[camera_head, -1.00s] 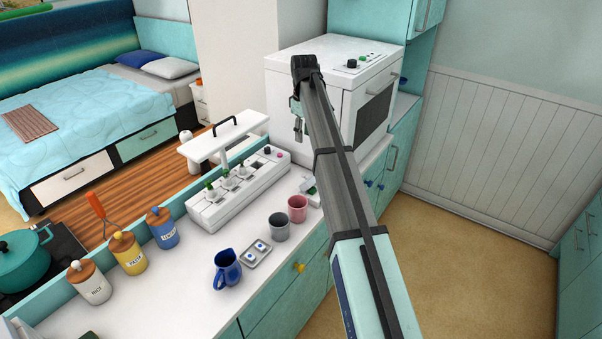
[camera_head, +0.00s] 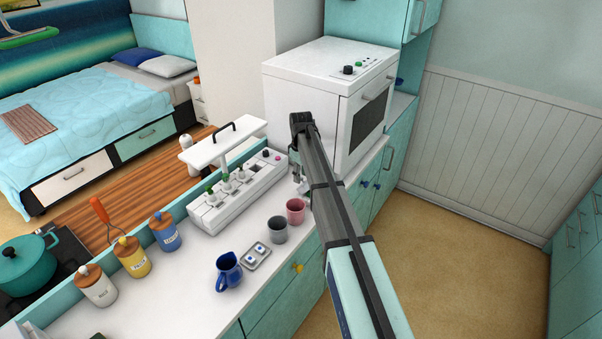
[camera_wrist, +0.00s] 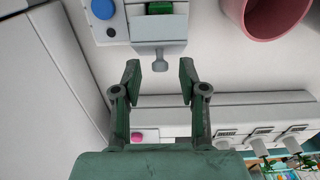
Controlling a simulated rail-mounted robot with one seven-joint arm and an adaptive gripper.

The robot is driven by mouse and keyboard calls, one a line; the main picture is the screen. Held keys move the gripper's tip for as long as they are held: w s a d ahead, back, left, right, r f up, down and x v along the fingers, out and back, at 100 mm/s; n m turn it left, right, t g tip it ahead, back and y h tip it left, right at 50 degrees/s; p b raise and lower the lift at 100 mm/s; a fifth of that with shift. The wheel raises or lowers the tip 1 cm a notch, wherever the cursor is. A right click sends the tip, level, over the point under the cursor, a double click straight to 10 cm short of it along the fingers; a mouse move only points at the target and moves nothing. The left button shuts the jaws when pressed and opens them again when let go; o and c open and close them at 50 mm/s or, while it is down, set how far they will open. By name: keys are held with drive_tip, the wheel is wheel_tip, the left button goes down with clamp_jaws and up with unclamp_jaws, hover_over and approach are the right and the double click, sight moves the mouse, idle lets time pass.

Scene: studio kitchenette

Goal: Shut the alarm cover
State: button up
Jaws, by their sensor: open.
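In the wrist view, a small white box at the top has a blue round button (camera_wrist: 103,9), a green part (camera_wrist: 166,5) and a grey-blue flap (camera_wrist: 158,28) with a grey tab (camera_wrist: 160,64) on its near edge. I take this to be the alarm and its cover; how far the cover is open I cannot tell. My gripper (camera_wrist: 159,76) is open, with one finger on each side of the tab and nothing held. In the head view my gripper (camera_head: 298,178) is low over the counter, and my arm hides most of the box.
A pink cup (camera_head: 296,211) and grey cup (camera_head: 277,230) stand close by. A white switch panel (camera_head: 238,191) lies to the left, and a white oven (camera_head: 315,82) stands behind. A blue jug (camera_head: 228,272) is nearer the front on the white counter (camera_head: 185,300).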

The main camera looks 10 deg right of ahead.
drive_tip(key=shift+f, duration=0.25)
clamp_jaws()
